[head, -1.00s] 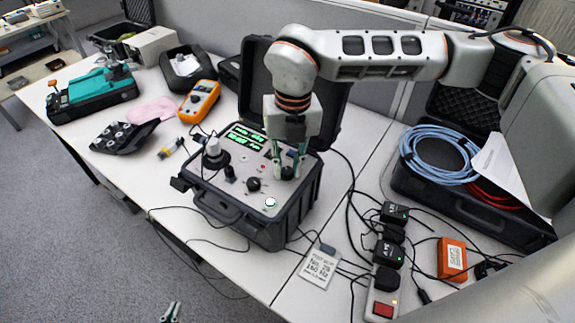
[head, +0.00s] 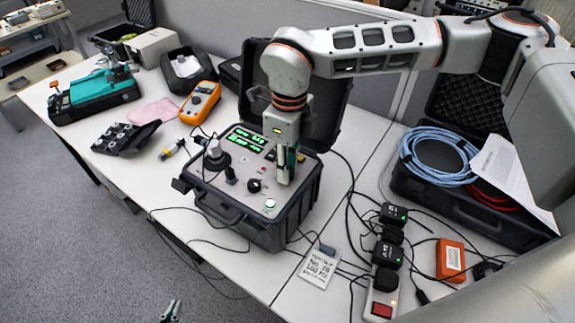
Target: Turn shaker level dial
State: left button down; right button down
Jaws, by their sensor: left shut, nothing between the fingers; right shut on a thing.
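The shaker unit is an open black case (head: 236,218) with a grey control panel, a lit green display (head: 246,138) and several knobs. A black knob (head: 254,186) stands left of my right gripper (head: 284,181). My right gripper points straight down on the panel's right side, shut on a dial there. The fingers are seen edge-on and hide most of that dial. My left gripper (head: 170,313) shows only at the bottom edge, over the floor, away from the table, shut and empty.
A white card (head: 319,267) lies right of the case, with cables and a power strip (head: 381,297) beyond it. An orange box (head: 451,260) is further right. An orange multimeter (head: 200,102) lies left of the case. The raised case lid (head: 330,105) stands behind my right gripper.

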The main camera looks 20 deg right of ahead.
jog(key=n, duration=0.4)
jog(key=shift+n+p, duration=0.3)
jog(key=shift+n, duration=0.1)
dwell(0.4)
jog(key=c, duration=2.1)
grip_release()
notch_tip(320, 180, up, 12)
jog(key=shift+w, duration=0.35)
